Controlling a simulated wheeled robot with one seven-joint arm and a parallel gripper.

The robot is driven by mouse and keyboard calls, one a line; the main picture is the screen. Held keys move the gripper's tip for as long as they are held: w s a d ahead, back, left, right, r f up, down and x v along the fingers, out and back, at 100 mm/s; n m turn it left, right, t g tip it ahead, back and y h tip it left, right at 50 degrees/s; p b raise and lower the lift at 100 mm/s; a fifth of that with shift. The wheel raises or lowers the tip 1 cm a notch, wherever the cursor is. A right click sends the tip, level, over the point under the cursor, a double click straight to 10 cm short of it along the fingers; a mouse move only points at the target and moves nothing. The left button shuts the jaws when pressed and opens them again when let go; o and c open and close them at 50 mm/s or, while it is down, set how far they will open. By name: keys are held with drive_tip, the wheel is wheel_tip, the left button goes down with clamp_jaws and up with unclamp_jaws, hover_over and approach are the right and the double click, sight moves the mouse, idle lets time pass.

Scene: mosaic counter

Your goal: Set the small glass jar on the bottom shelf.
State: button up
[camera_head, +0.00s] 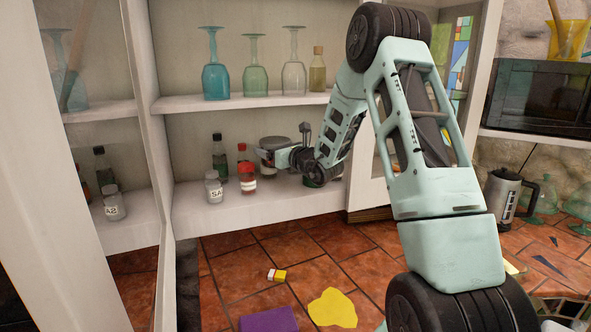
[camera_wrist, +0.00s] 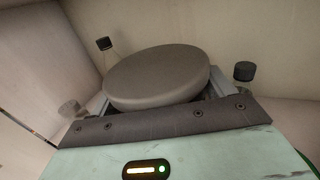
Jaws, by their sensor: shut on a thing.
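The small glass jar (camera_head: 270,143) has a wide grey-brown lid. My gripper (camera_head: 266,151) is shut on it, inside the cabinet at the level of the bottom shelf (camera_head: 235,211). In the wrist view the lid (camera_wrist: 157,78) fills the space between the fingers and hides the jar's body. The jar looks upright. I cannot tell whether its base touches the shelf, because my gripper hides most of it.
On the bottom shelf, left of my gripper, stand a salt shaker (camera_head: 214,188), a red-capped jar (camera_head: 247,180) and a dark bottle (camera_head: 219,158). Glasses (camera_head: 255,75) stand on the shelf above. The open door (camera_head: 60,190) is at left. The shelf's front is clear.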

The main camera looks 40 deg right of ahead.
drive_tip(key=shift+f+p, duration=1.4)
drive_tip(key=shift+f, duration=2.25)
drive_tip(key=shift+f, duration=0.1)
drive_tip(key=o, duration=0.9)
drive_tip(key=shift+c, duration=0.2)
drive_tip(key=shift+s+a+b, duration=0.2)
drive_tip(key=shift+s+b, duration=1.2)
drive_tip(key=shift+s, duration=1.65)
drive_tip(key=shift+s+a+b, duration=0.2)
drive_tip(key=shift+s+b, duration=1.2)
drive_tip(key=shift+s, duration=1.6)
